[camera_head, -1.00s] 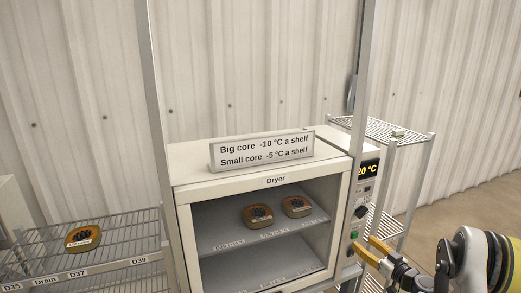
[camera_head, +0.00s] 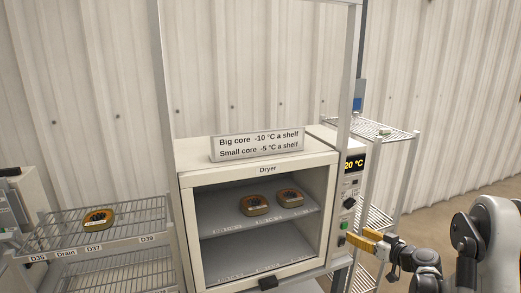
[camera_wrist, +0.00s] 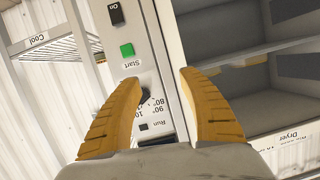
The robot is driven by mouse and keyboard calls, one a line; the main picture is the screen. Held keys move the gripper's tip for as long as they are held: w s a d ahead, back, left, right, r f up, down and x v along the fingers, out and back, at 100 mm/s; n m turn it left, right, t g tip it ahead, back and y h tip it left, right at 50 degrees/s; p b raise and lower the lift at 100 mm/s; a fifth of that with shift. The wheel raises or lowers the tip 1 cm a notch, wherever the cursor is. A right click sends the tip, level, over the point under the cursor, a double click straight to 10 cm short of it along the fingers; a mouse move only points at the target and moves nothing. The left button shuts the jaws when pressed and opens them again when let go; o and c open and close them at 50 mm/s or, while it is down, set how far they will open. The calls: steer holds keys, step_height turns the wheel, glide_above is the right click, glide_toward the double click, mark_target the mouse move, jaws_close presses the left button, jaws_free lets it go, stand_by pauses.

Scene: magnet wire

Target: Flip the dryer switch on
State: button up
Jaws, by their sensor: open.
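The dryer (camera_head: 258,170) stands in the middle of the head view with its front open. Its narrow control panel (camera_head: 347,185) is on the right side, with a lit "20 °C" display (camera_head: 355,164). In the wrist view, where lettering is upside down, a black switch marked "On" (camera_wrist: 116,14) sits at the top, beside a green "Start" button (camera_wrist: 127,50). The green button also shows in the head view (camera_head: 342,240). A dark knob (camera_wrist: 145,97) is partly behind the left finger. My gripper (camera_wrist: 160,82) is open and empty in front of the panel; contact cannot be told.
Two orange-brown cores (camera_head: 255,205) (camera_head: 290,197) sit on the dryer's upper shelf. A wire drain rack (camera_head: 130,216) at left holds another core (camera_head: 98,218). A wire rack (camera_head: 375,128) stands behind the panel at right. A metal post rises close to the panel.

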steer(key=s+a+r+m+g+h, duration=0.15)
steer(key=s+a+r+g, duration=0.25)
steer(key=s+a+r, duration=0.9)
steer(key=s+a+f+m+g+h, duration=0.1)
steer(key=s+h, duration=0.3)
steer(key=s, duration=2.2)
steer(key=shift+s+a+f+m+g, duration=0.15)
steer(key=shift+a+f+m+g, duration=0.05)
steer(key=shift+a+m+g, duration=0.45)
steer(key=shift+d+h, duration=0.1)
steer(key=shift+h, duration=0.15)
